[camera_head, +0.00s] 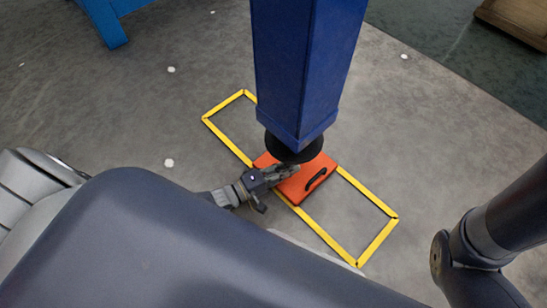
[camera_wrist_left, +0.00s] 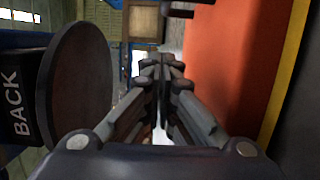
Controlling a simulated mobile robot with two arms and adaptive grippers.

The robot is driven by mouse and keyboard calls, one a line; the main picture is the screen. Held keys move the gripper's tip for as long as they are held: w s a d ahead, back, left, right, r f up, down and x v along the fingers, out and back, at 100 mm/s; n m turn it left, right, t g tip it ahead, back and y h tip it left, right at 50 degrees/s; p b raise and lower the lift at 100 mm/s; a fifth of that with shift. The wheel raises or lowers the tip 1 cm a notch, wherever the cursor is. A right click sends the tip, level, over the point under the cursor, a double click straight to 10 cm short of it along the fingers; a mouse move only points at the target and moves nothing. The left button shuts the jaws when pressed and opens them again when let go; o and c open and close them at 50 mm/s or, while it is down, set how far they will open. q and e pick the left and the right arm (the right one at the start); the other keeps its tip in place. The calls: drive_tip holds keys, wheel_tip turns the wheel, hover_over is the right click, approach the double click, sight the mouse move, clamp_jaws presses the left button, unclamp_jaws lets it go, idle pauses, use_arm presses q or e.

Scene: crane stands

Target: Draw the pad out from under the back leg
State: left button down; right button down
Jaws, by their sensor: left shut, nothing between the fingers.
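The back leg (camera_head: 305,70) is a blue column, marked BACK in the left wrist view (camera_wrist_left: 22,95). Its round dark foot (camera_head: 292,150) hangs over the orange pad (camera_head: 322,168). In the left wrist view, the foot (camera_wrist_left: 75,80) and pad (camera_wrist_left: 228,70) show a gap between them. The pad lies on the floor with a black handle (camera_head: 316,180) on its near right part. My left gripper (camera_head: 296,171) is shut and empty, just above the pad, beside the foot and left of the handle. Its closed fingers (camera_wrist_left: 162,65) point into the gap. My right gripper is out of view.
A yellow outline (camera_head: 378,240) on the grey floor runs around the pad area. Another blue support (camera_head: 108,22) stands at the top left, and a brown wooden object (camera_head: 518,22) at the top right. Floor right of the outline is clear. My right arm is at the right edge.

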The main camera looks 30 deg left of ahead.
sight(297, 182)
use_arm(q)
drive_tip(key=shift+s+d, duration=0.25)
drive_tip(key=shift+d, duration=0.35)
drive_tip(key=shift+s+d, duration=0.3)
drive_tip(key=shift+d, duration=0.3)
drive_tip(key=shift+s+d, duration=0.25)
drive_tip(key=shift+d, duration=0.35)
